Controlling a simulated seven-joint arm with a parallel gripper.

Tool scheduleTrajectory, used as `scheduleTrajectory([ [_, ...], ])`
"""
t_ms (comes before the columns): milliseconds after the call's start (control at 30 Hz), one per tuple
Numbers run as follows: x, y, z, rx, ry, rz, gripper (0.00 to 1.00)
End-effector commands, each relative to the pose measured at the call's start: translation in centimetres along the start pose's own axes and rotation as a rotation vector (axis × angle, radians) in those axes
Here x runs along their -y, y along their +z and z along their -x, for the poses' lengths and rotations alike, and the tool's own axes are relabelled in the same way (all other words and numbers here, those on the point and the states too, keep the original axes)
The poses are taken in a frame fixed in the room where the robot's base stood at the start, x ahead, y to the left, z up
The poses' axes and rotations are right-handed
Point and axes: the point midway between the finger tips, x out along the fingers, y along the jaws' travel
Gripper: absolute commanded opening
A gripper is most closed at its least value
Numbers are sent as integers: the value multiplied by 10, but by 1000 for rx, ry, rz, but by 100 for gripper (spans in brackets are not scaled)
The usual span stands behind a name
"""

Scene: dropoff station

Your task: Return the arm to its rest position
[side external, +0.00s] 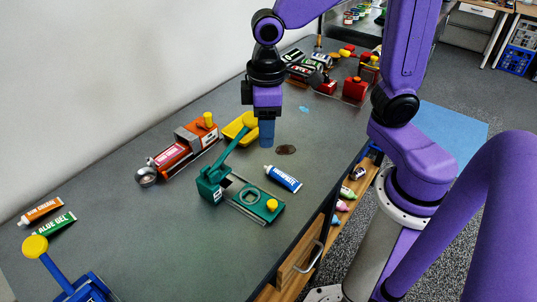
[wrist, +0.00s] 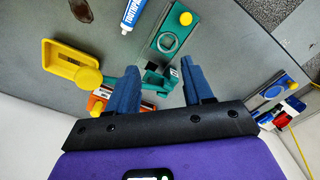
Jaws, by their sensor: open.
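My gripper (side external: 266,135) points down above the grey table (side external: 130,235) in the side external view, among the devices in the table's middle. In the wrist view my gripper (wrist: 158,78) has its two blue fingers spread apart with nothing held between them. A green press-like device (side external: 212,187) with a raised lever stands in front of my gripper; part of it shows between and beyond the fingers in the wrist view (wrist: 176,38). Whether the fingertips touch anything below is hard to tell, but they look clear of the table.
A blue toothpaste tube (side external: 283,178) lies beside the green device. A yellow tray (side external: 236,128) and an orange device (side external: 182,153) stand left of my gripper. A dark spot (side external: 286,149) marks the table. Tubes lie near left; clutter (side external: 315,75) fills the back.

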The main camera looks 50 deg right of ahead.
Motion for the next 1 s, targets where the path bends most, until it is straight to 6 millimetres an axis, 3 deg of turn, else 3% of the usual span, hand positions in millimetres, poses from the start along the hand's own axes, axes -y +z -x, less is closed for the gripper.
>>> scheduleTrajectory([
  [300,37,89,1,-8,-6,239,51],
  [500,48,130,-3,-10,-8,347,51],
  [700,51,145,-5,-10,-9,388,51],
  [1000,51,145,-5,-9,-9,389,51],
])
